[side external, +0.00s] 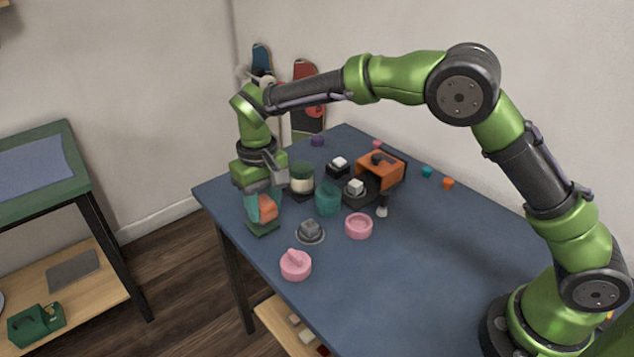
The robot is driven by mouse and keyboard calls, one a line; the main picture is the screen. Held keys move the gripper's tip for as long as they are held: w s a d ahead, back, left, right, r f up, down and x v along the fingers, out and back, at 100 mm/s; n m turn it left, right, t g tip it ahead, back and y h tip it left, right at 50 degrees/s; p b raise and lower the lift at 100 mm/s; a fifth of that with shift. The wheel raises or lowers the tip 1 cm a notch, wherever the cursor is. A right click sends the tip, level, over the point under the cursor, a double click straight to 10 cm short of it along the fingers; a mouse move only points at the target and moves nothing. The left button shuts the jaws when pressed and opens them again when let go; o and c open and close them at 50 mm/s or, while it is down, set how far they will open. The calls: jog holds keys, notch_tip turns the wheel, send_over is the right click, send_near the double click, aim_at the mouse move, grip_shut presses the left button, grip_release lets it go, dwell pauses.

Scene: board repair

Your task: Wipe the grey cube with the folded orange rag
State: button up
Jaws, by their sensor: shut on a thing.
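The grey cube (310,228) sits on a small round dish (311,239) near the left edge of the blue table. My gripper (263,204) points down at the table's far left corner and is shut on the folded orange rag (265,209). The rag is just above a dark green stand or tray (262,228); I cannot tell whether it touches it. The grey cube is to the right of my gripper and nearer the camera. My fingers hide part of the rag.
A pink lidded pot (296,265) and a pink ring-shaped dish (358,226) stand near the grey cube. A teal cup (327,200), a dark green and cream jar (301,178) and an orange box (384,169) stand behind. The table's right and front area (400,290) is clear.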

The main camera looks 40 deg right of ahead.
jog(key=d+r, duration=0.2)
jog(key=d, duration=0.3)
send_over(314, 226)
jog(key=shift+s+a+f, duration=0.1)
jog(key=shift+s+f, duration=0.1)
jog(key=shift+f, duration=1.7)
jog(key=shift+s+f, duration=0.2)
jog(key=shift+f, duration=1.7)
jog(key=shift+w+f, duration=0.4)
jog(key=shift+f, duration=0.2)
jog(key=shift+w+f, duration=0.1)
jog(key=shift+w, duration=1.4)
jog(key=shift+s, duration=2)
notch_tip(314, 226, up, 8)
jog(key=shift+s, duration=0.1)
